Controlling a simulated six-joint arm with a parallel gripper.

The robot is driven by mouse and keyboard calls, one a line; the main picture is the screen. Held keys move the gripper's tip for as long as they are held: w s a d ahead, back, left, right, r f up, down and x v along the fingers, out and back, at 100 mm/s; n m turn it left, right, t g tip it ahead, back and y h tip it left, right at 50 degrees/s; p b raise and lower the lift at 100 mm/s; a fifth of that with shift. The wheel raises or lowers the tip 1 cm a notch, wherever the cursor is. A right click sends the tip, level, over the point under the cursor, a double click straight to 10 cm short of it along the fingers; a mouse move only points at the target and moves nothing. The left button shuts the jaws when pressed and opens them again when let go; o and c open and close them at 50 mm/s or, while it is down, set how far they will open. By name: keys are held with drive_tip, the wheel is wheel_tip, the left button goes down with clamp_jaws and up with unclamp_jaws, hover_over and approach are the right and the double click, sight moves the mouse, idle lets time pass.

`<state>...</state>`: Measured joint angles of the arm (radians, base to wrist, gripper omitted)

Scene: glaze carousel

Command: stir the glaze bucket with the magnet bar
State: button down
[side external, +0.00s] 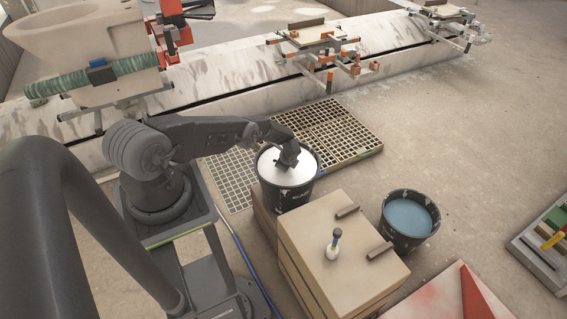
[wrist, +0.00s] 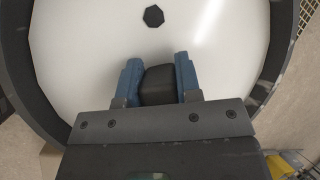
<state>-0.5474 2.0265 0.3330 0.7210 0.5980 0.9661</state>
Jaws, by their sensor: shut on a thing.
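The glaze bucket (side external: 284,199) is black and holds white glaze (side external: 270,171), with its top open. My gripper (side external: 289,158) is over the glaze at the bucket's middle. In the wrist view, my gripper (wrist: 158,80) has its two blue fingers shut on a black block (wrist: 157,85), which looks like the upper end of the magnet bar. The rest of the bar is hidden, and I cannot tell how deep it reaches. The bucket's dark rim (wrist: 284,50) curves around the white glaze in that view. A small dark many-sided spot (wrist: 153,16) shows in the glaze ahead of the fingers.
A cardboard-coloured box (side external: 312,237) stands just in front of the bucket, bearing a small bottle (side external: 333,246) and two dark bars. A second bucket with blue liquid (side external: 407,217) is to the right. A floor grating (side external: 338,133) lies behind, before the pale carousel track (side external: 230,85).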

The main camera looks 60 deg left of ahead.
idle(0.3)
drive_tip(key=s+a+v, duration=0.1)
drive_tip(key=s+v, duration=0.1)
drive_tip(key=v, duration=1)
drive_tip(key=shift+s+r, duration=0.3)
drive_tip(key=shift+r, duration=0.25)
idle(4.3)
idle(0.6)
drive_tip(key=shift+r, duration=2.45)
drive_tip(key=shift+d, duration=0.1)
